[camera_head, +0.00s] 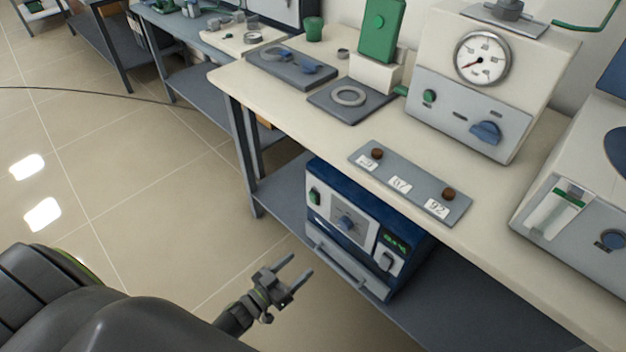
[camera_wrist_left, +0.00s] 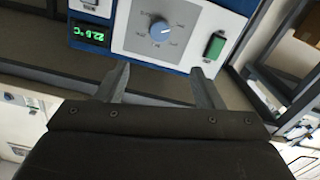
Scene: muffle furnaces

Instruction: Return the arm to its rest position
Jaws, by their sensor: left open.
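My left gripper (camera_head: 294,271) is open and empty in the head view. It is low, in front of the blue muffle furnace (camera_head: 325,238) on the lower shelf, and looks apart from it. In the left wrist view the two fingers of the left gripper (camera_wrist_left: 160,85) are spread with nothing between them. The furnace front (camera_wrist_left: 135,38) shows beyond them with a grey-blue knob, a green switch and a lit green display. My right gripper is not in view.
The worktop (camera_head: 290,118) above holds a grey strip with labels (camera_head: 410,183), a gauge instrument (camera_head: 455,105) and grey plates. The lower shelf (camera_head: 272,198) runs beside the furnace. Tiled floor (camera_head: 160,190) is open at the left.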

